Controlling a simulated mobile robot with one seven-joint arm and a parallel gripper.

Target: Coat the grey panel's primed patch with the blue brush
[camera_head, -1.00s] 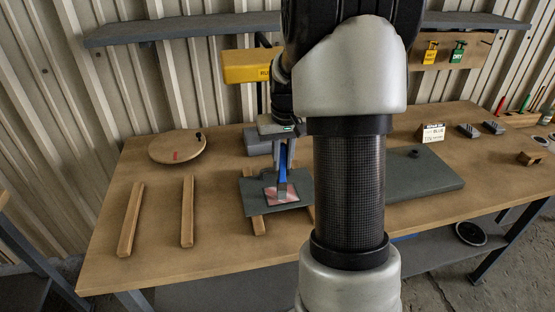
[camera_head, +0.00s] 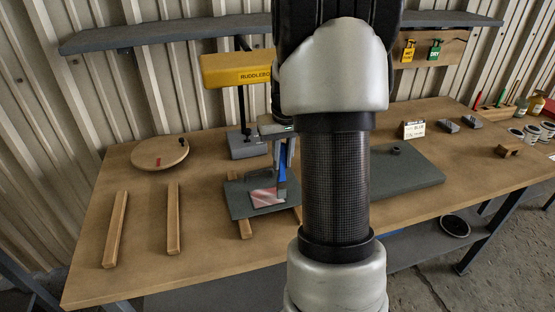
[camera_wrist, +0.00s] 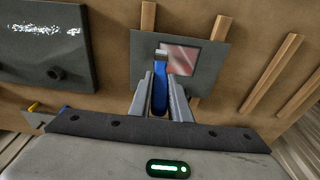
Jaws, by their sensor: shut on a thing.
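The grey panel (camera_head: 240,207) lies flat across wooden strips on the bench, left of my arm. Its primed patch (camera_head: 266,198) is a pinkish-red square with pale streaks; it also shows in the wrist view (camera_wrist: 181,58). My gripper (camera_head: 283,163) is shut on the blue brush (camera_head: 282,174), which points down. In the wrist view the blue brush (camera_wrist: 160,90) sits between the fingers of my gripper (camera_wrist: 161,86), its pale tip at the patch's left edge. I cannot tell whether the bristles touch the panel. No blue shows on the patch.
A yellow-headed lamp-like stand (camera_head: 236,69) rises behind the panel. A dark slab with a knob (camera_head: 415,175) lies to the right. Loose wooden strips (camera_head: 116,228) and a round board (camera_head: 160,153) lie left. Cans (camera_head: 532,132) stand far right. Bare bench lies at front left.

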